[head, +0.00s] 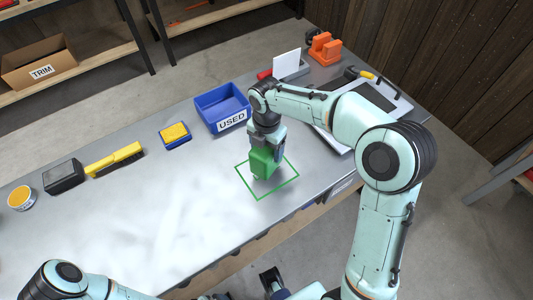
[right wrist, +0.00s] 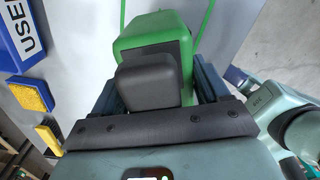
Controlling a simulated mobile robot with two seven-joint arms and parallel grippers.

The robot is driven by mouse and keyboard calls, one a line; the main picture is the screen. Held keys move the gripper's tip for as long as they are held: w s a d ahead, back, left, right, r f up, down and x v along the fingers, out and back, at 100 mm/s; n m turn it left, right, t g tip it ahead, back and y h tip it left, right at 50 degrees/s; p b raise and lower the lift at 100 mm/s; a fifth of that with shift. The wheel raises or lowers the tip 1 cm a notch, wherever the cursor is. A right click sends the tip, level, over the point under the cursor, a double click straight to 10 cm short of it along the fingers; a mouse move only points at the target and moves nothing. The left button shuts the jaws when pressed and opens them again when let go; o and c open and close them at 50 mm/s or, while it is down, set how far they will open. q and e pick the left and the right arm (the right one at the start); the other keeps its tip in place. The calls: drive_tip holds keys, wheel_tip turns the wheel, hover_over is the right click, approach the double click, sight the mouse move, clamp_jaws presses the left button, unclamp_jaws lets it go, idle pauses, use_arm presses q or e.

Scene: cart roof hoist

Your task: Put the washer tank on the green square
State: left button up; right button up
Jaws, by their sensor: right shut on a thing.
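The washer tank (head: 264,162) is a green block-like container. In the right wrist view the tank (right wrist: 158,42) shows a dark grey block on its near side. My right gripper (head: 266,147) is shut on it from above, one finger on each side. The tank appears within the outline of the green square (head: 246,184) on the grey table. I cannot tell whether its base touches the table. My left gripper (head: 271,281) seems to show only partly at the bottom edge of the head view, away from the tank, its jaws unclear.
A blue bin (head: 208,104) marked USED stands behind the square. A yellow-and-blue sponge (head: 175,134), a yellow brush (head: 117,158), a dark block (head: 63,177) and a round tin (head: 21,197) lie to the left. A grey tray (head: 393,101) is at the right. The table's front left is clear.

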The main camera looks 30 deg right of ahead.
drive_tip(key=shift+f, duration=1.6)
drive_tip(key=shift+f, duration=0.15)
drive_tip(key=o, duration=1.3)
wheel_tip(320, 180, up, 12)
drive_tip(key=shift+r+p, duration=0.15)
drive_tip(key=shift+p, duration=0.65)
